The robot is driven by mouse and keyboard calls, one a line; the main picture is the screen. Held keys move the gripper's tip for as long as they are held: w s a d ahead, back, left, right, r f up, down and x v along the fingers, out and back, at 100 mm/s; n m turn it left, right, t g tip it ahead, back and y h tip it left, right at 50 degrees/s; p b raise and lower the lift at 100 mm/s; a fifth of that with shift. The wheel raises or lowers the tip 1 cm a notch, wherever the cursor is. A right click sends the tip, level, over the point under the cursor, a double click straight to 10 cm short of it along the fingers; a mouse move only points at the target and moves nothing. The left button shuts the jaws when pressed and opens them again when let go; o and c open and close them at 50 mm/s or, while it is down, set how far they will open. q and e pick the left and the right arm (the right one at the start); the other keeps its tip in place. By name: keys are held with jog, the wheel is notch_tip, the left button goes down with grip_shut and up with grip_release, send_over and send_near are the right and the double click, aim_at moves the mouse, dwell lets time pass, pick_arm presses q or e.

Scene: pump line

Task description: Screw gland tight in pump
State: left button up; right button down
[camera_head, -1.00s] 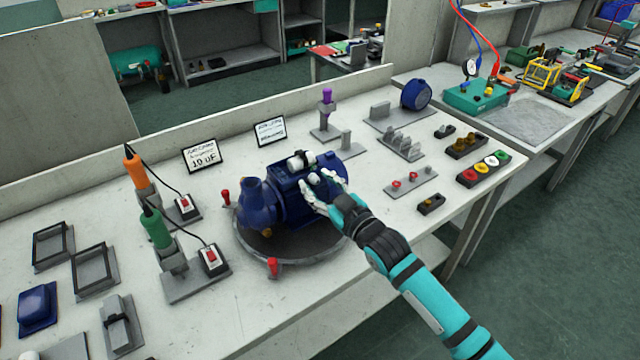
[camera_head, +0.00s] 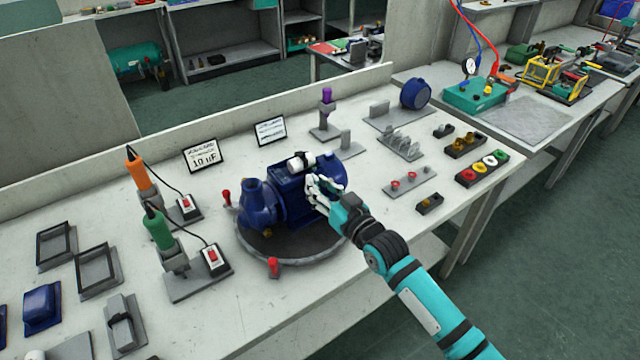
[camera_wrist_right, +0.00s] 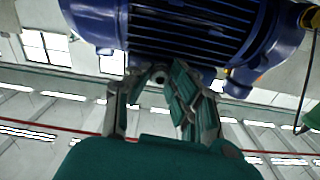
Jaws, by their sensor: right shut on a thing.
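The blue pump (camera_head: 292,188) stands on a round dark turntable (camera_head: 275,246) on the bench. A white cylinder (camera_head: 300,161) lies on top of its motor. My right gripper (camera_head: 318,188) is at the near right side of the motor. In the right wrist view the ribbed blue motor (camera_wrist_right: 185,30) fills the top. There the fingers are closed around a small grey round piece, the gland (camera_wrist_right: 159,77), just under the motor housing. The fingers hide most of the gland, so I cannot tell how deep it sits. My left gripper is out of view.
Red-knobbed clamps (camera_head: 273,266) stand at the turntable's rim. Two screwdrivers in holders, one orange (camera_head: 138,174) and one green (camera_head: 158,228), stand to the left. A plate with red rings (camera_head: 410,182) lies to the right. The bench's front strip is clear.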

jog(key=shift+m, duration=1)
jog(key=m, duration=0.7)
jog(key=shift+a+p, duration=0.1)
jog(key=shift+p, duration=0.25)
jog(key=c, duration=1.3)
grip_release()
jog(key=shift+a, duration=0.1)
jog(key=shift+o, duration=0.2)
jog(key=n, duration=0.3)
jog(key=shift+n, duration=0.3)
